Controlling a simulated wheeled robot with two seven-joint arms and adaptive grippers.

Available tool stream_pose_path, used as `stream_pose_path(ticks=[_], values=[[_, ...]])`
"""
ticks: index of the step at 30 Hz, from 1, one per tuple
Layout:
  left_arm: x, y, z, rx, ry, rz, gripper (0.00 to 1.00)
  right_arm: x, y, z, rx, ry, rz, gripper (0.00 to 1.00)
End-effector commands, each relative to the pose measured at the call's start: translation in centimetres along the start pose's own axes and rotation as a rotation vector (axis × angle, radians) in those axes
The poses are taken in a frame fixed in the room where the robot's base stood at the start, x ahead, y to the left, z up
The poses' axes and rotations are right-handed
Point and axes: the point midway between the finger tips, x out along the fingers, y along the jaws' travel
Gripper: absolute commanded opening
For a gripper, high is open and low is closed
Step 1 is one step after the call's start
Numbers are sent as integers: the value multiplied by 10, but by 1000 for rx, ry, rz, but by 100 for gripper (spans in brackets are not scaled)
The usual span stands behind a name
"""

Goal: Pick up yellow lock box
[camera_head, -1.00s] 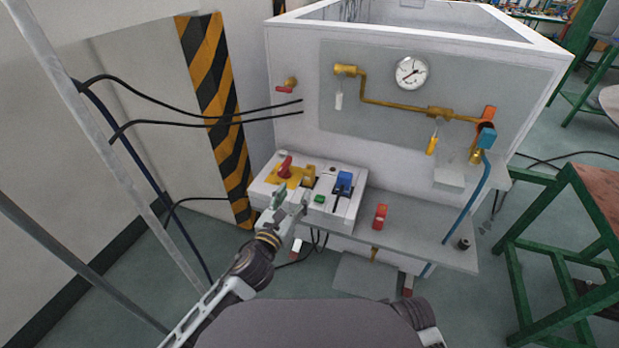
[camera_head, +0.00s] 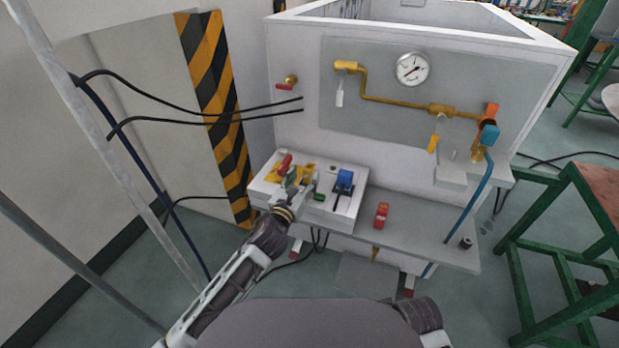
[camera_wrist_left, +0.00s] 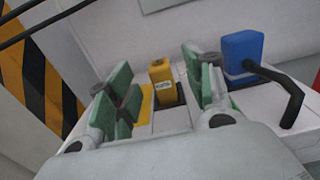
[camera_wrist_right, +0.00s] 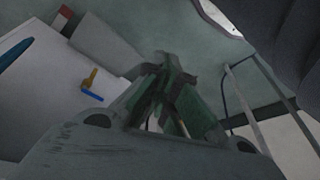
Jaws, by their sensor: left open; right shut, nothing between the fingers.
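The yellow lock box (camera_head: 309,170) stands on the white control box, partly hidden behind my left gripper in the head view. In the left wrist view the yellow lock box (camera_wrist_left: 161,75) is upright, with dark lettering on its front. It shows between the spread fingers and beyond them. My left gripper (camera_head: 299,180) is open and empty over the control box, close in front of the lock box. Its green-padded fingers (camera_wrist_left: 160,92) stand on either side of the box in the picture. My right gripper (camera_wrist_right: 172,88) is shut and empty, pointing towards the floor area.
A blue block with a black lever (camera_wrist_left: 243,55) stands right of the yellow box. A red handle (camera_head: 285,163) on a yellow plate lies to the left. A red block (camera_head: 381,213) sits on the grey shelf (camera_head: 420,240). Pipes and a gauge (camera_head: 412,69) are above.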

Motion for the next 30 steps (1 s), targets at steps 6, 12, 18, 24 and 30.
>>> stream_pose_path(ticks=[6,12,18,24,30], values=[[12,0,0,0,-1,0,52,-5,0,-3,-3,12,0,0],[13,0,0,0,0,0,52,-7,0,-4,-5,16,0,0],[13,0,0,0,-1,0,52,-4,0,-3,-5,12,0,0],[22,1,-2,-1,-1,0,52,-2,-1,-3,-5,15,-2,0],[41,4,-6,-2,-2,0,52,-14,-3,-10,-7,49,-9,0]])
